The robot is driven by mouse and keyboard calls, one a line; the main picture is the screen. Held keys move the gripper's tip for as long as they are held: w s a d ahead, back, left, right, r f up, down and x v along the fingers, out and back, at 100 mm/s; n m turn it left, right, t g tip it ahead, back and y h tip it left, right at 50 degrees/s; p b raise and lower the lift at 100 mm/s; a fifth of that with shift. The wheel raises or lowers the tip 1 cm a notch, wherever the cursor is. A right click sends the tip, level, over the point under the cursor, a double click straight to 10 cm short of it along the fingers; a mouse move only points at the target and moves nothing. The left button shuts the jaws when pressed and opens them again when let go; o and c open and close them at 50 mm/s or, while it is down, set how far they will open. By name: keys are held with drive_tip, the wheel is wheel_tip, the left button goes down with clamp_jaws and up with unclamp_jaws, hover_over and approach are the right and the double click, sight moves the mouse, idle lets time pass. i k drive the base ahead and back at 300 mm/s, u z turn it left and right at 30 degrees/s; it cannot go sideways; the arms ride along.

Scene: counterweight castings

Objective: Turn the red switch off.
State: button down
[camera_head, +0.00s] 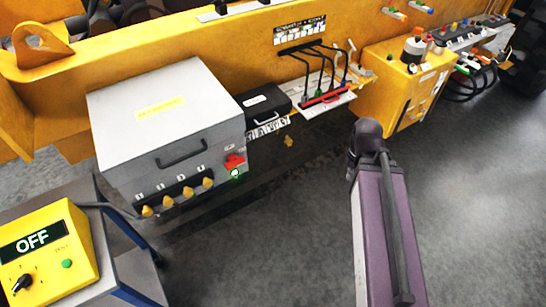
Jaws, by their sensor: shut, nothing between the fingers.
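The red switch (233,161) is on the front face of a grey metal box (190,100), near its right corner. It is small, and I cannot tell its position. A small round lamp (235,174) just below it glows green. My gripper is not in view. Only a purple link of my arm shows at the lower middle right, ending in a dark joint, well to the right of the switch and apart from it.
Yellow knobs (178,198) line the box's lower front, below a black handle (182,153). A yellow control box (45,255) reading OFF stands on a cart at lower left. Cables and a yellow cabinet (397,85) are at right. The grey floor (480,210) at right is clear.

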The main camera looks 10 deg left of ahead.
sight(233, 162)
drive_tip(key=z, duration=0.45)
drive_tip(key=k, duration=1.05)
drive_tip(key=u, duration=1.15)
drive_tip(key=i, duration=1.05)
drive_tip(key=z, duration=0.1)
